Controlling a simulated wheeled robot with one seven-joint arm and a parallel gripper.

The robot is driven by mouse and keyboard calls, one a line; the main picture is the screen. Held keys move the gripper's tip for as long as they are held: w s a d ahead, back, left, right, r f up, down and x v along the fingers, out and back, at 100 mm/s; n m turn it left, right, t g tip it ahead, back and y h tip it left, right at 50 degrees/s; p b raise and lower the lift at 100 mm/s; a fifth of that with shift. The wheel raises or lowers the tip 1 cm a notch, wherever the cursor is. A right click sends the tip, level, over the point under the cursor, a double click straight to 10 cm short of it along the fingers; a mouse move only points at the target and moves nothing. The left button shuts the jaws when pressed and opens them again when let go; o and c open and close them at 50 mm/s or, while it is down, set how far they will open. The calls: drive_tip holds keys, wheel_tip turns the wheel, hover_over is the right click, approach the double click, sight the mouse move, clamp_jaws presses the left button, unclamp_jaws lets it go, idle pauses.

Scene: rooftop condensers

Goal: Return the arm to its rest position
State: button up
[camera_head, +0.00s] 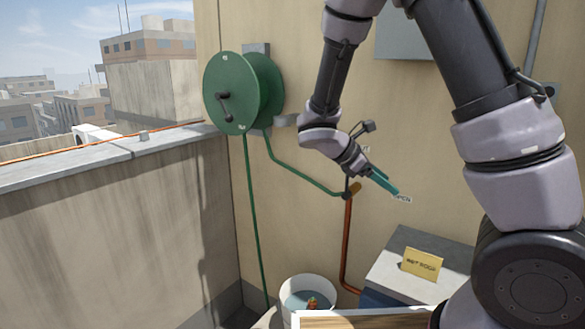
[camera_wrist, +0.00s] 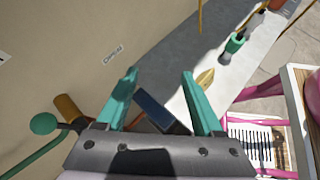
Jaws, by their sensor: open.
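My arm reaches in from the right side of the head view, bent over the corner by the beige wall. My gripper (camera_head: 382,181) has teal fingers and hangs near the wall, close to a pipe fitting with an orange-brown handle (camera_head: 355,188). In the wrist view the fingers of my gripper (camera_wrist: 160,80) stand apart with nothing between them. The orange-brown handle (camera_wrist: 67,108) lies left of the fingers there, apart from them. In the head view the fingers partly cover the area beside a small wall label (camera_head: 402,198).
A green hose reel (camera_head: 228,92) hangs on the wall, with its hose running to the fitting. A white bucket (camera_head: 308,286) stands below. A parapet (camera_head: 100,158) bounds the left. A grey wall box (camera_head: 402,38) is behind my arm.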

drive_tip(key=s+r+m+t+y, duration=0.2)
drive_tip(key=s+r+m+y, duration=0.4)
drive_tip(key=r+m, duration=0.4)
drive_tip(key=s+d+r+m+t+y, duration=0.1)
drive_tip(key=s+r+m+t+y, duration=0.2)
drive_tip(key=s+r+m+y, duration=0.3)
wheel_tip(320, 180, up, 5)
drive_tip(key=s+m, duration=0.2)
drive_tip(key=m, duration=0.4)
drive_tip(key=shift+s+f+t, duration=0.15)
drive_tip(key=shift+f+t, duration=0.05)
drive_tip(key=shift+t, duration=0.1)
